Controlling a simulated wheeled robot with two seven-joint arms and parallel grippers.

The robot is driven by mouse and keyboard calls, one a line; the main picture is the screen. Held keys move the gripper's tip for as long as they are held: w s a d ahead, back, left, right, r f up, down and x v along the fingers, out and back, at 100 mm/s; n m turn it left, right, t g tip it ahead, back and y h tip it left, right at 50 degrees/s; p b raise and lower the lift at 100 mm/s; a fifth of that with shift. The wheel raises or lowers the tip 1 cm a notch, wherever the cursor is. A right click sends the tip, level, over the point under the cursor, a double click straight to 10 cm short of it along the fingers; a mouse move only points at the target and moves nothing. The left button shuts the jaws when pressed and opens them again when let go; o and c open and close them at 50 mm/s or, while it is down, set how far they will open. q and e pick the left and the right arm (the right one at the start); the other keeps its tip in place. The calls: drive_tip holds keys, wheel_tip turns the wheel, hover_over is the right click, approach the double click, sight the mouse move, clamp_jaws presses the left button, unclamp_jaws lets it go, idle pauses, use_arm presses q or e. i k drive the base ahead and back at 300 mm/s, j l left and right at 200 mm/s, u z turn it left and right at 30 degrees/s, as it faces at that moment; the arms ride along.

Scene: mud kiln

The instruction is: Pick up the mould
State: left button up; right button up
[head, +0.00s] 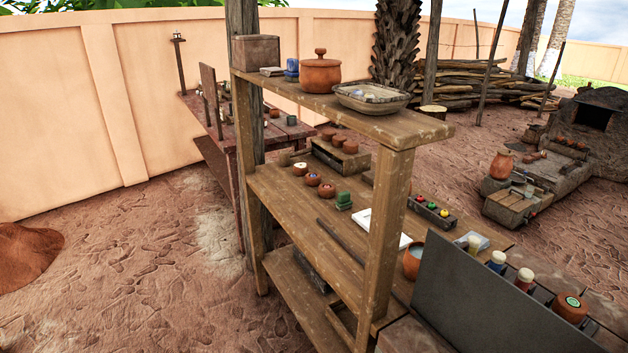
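I cannot tell for certain which thing is the mould. A wooden shelf rack (345,270) stands in the middle of the head view. On the top shelf are a lidded clay pot (321,76), a shallow bowl (371,98) and a box (257,52). A dark box-like thing (312,268) lies on the bottom shelf, partly hidden. Neither gripper shows.
A dark upright panel (485,295) stands at the lower right, with small jars (525,279) behind it. A table (233,140) stands behind the rack at left. A clay kiln (590,135) is at far right. The ground (130,270) at left is clear beside an earth heap (28,255).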

sight(300, 171)
drive_tip(key=i+j+z, duration=0.1)
drive_tip(key=z, duration=0.15)
drive_tip(key=i+j+z, duration=0.1)
drive_tip(key=z, duration=0.15)
drive_tip(key=i+j+z, duration=0.15)
drive_tip(key=j, duration=0.45)
drive_tip(key=j+z, duration=0.2)
drive_tip(key=j, duration=0.4)
